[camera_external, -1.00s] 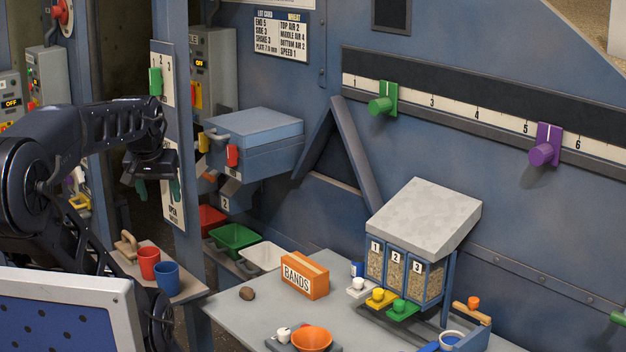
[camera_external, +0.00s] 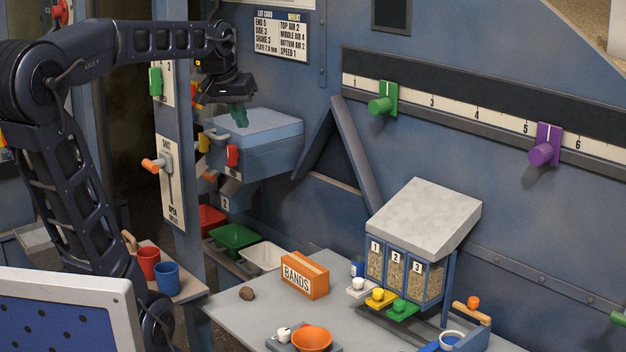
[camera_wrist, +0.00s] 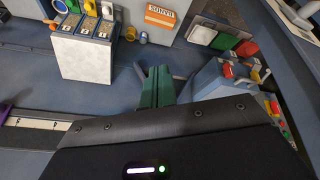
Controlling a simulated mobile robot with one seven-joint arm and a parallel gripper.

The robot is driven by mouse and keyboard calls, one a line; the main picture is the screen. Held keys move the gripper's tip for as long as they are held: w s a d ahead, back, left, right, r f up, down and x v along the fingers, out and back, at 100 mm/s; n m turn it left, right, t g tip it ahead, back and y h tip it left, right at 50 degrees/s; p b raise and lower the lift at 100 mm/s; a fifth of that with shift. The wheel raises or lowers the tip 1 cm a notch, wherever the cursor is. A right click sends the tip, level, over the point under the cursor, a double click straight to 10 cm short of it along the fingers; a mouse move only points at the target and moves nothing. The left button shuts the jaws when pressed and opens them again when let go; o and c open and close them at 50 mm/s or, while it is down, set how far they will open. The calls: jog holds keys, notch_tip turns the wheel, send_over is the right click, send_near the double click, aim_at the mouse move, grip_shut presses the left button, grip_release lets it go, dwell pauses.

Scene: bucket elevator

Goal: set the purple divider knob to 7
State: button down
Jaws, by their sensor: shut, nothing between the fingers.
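The purple divider knob (camera_external: 543,152) is on the long numbered rail (camera_external: 463,111) on the blue wall, between 5 and 6 on its scale. A green knob (camera_external: 383,104) sits further left on the same rail, just right of where 1 shows. My gripper (camera_external: 238,117) is shut and empty, with green fingers pointing down over the blue lidded box, far to the left of the purple knob. In the wrist view the closed green fingers (camera_wrist: 157,86) show at the centre. A purple edge (camera_wrist: 5,111) shows at the far left of the wrist view, likely the purple knob.
The blue box (camera_external: 254,138) with a red handle stands below my gripper. A grain hopper (camera_external: 424,218) stands on the table below the rail. An orange BANDS box (camera_external: 305,275) and bowl (camera_external: 312,339) are on the table. The wall along the rail is clear.

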aim_at(541, 155)
jog(key=w+d+r+m+g+h, duration=0.1)
jog(key=w+d+r, duration=0.1)
jog(key=d, duration=0.7)
jog(key=w+d+r+m+h, duration=0.1)
jog(key=w+d+r, duration=0.1)
jog(key=d, duration=0.6)
jog(key=w+d+r+m+g, duration=0.1)
jog(key=w+d+r, duration=0.15)
jog(key=d, duration=0.65)
jog(key=s+d+m+g, duration=0.1)
jog(key=s+d, duration=0.2)
jog(key=d, duration=0.6)
jog(key=s+d+m+g+h, duration=0.1)
jog(key=s+d, duration=0.2)
jog(key=d, duration=0.7)
jog(key=s+d+r+m+h, duration=0.1)
jog(key=s+d, duration=0.2)
jog(key=d, duration=0.6)
jog(key=shift+d+m+g, duration=0.25)
jog(key=shift+m+g, duration=0.15)
jog(key=s+d+f, duration=0.1)
jog(key=d+f, duration=0.1)
jog(key=f, duration=0.1)
jog(key=s+d+f, duration=0.1)
jog(key=d+f, duration=0.2)
jog(key=s+d+f, duration=0.1)
jog(key=d+f, duration=0.2)
jog(key=shift+s, duration=0.1)
